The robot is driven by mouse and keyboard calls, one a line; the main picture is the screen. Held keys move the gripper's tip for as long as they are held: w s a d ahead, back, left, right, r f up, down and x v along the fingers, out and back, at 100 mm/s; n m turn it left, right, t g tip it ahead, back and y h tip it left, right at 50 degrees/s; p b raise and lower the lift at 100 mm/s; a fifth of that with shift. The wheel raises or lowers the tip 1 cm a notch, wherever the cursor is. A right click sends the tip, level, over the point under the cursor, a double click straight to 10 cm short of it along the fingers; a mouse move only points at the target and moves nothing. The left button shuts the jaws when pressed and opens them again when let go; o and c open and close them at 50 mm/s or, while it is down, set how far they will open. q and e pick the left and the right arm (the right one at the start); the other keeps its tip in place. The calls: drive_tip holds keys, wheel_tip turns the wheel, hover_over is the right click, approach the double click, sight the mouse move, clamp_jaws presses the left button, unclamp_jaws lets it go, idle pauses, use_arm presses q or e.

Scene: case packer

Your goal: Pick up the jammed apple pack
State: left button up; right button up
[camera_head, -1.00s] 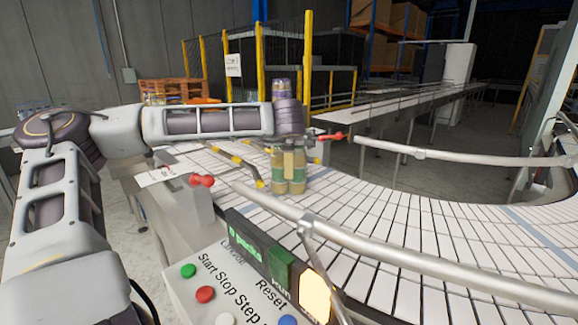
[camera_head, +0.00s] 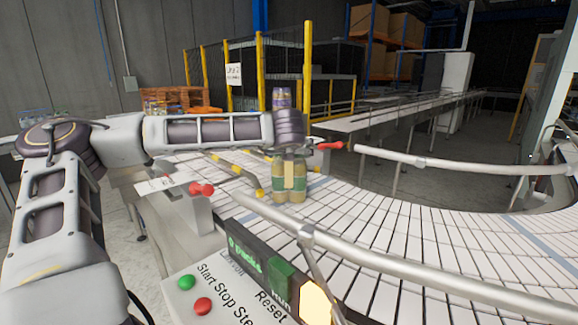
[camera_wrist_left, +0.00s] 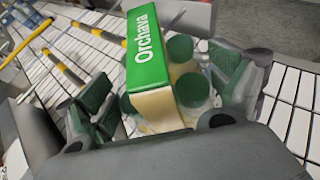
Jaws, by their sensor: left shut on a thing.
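The pack (camera_head: 289,182) is a group of pale yellow-brown bottles with a tan and green carton sleeve, standing upright on the curved white conveyor (camera_head: 375,215). In the left wrist view the pack's green sleeve top (camera_wrist_left: 148,50) reads "Orchava", with green bottle caps beside it. My left gripper (camera_wrist_left: 165,95) is shut on the pack from above, a dark green-padded finger on each side. In the head view my left wrist hides the pack's top. I see no clear gap under the pack. My right gripper is not in view.
Yellow-tipped rails (camera_head: 240,170) and a red-knobbed clamp (camera_head: 201,189) stand left of the pack. A long metal guide rail (camera_head: 400,262) runs along the near side. A button panel (camera_head: 225,295) is in front. The conveyor to the right is clear.

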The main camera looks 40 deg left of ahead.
use_arm(q)
drive_tip(key=shift+r, duration=0.3)
drive_tip(key=shift+w+r, duration=0.1)
drive_tip(key=shift+r, duration=0.8)
wheel_tip(320, 180, up, 6)
drive_tip(key=shift+r+b, duration=0.1)
drive_tip(key=shift+b, duration=0.35)
drive_tip(key=shift+r, duration=0.85)
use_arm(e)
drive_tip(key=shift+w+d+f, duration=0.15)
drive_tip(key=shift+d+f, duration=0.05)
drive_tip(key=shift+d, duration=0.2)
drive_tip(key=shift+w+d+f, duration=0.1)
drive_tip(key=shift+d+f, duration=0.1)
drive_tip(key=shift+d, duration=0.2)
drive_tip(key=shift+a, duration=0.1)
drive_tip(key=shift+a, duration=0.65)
